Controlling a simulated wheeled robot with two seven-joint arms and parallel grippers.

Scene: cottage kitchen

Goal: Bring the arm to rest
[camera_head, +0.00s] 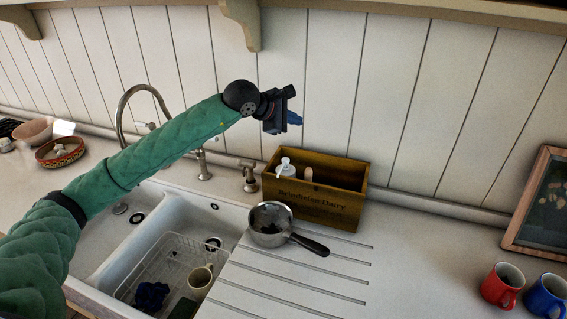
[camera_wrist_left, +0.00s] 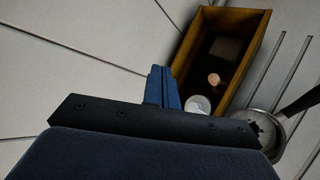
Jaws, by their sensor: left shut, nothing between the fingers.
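My left arm, in a green sleeve, reaches up from the lower left across the sink in the head view. My left gripper (camera_head: 294,118) is raised in front of the panelled wall, above and behind the wooden box. Its blue fingers are together and empty, and they also show in the left wrist view (camera_wrist_left: 163,88). It touches nothing that I can see. My right gripper is not in view.
Below the gripper stands a wooden box (camera_head: 335,212) holding a white pump bottle (camera_head: 286,169). A saucepan (camera_head: 271,238) sits on the drainboard beside the sink (camera_head: 118,262). A tall tap (camera_head: 121,105) stands behind the arm. A red mug (camera_head: 502,286) and blue mug (camera_head: 547,296) stand at right.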

